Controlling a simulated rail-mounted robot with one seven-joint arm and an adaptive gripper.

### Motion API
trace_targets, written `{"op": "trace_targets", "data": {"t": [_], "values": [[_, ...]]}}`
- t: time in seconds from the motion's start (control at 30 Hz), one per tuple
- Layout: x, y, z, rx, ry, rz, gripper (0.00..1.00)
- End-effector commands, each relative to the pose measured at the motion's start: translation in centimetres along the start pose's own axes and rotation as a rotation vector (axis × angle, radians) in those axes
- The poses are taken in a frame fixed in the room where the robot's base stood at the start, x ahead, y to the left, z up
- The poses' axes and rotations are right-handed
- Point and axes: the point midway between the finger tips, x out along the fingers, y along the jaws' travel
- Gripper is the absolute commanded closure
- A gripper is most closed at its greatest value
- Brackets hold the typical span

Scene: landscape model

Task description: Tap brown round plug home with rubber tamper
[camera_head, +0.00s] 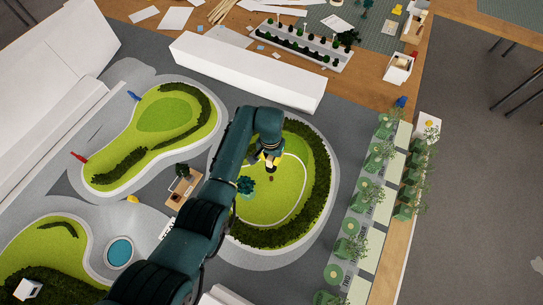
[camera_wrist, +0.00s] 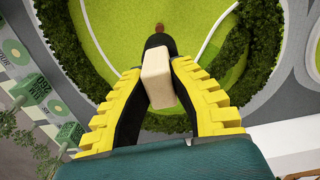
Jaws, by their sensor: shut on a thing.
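My gripper (camera_wrist: 158,85) is shut on the rubber tamper, whose pale wooden block handle (camera_wrist: 157,80) sits between the yellow-and-black fingers. A dark end (camera_wrist: 155,42) shows beyond the handle. The brown round plug (camera_wrist: 159,28) shows just past that dark end, on the light green lawn. I cannot tell whether tamper and plug touch, or how far the plug stands out. In the head view my gripper (camera_head: 267,158) hangs over the oval green, and a small dark spot (camera_head: 271,178), probably the plug, lies just below it.
A dark hedge (camera_head: 322,185) rings the right side of the green. A long white block (camera_head: 247,72) lies behind the green. Several green planter cubes with small trees (camera_head: 375,160) line the right edge.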

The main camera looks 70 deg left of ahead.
Motion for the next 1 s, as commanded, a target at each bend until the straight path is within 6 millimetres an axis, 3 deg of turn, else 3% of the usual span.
{"op": "trace_targets", "data": {"t": [0.3,0.77,1.0], "values": [[-0.3,0.1,0.1,0.001,0.000,0.001,1.00],[5.3,0.1,0.1,0.002,0.002,0.000,1.00],[5.3,0.1,0.0,0.002,0.002,0.000,1.00]]}}
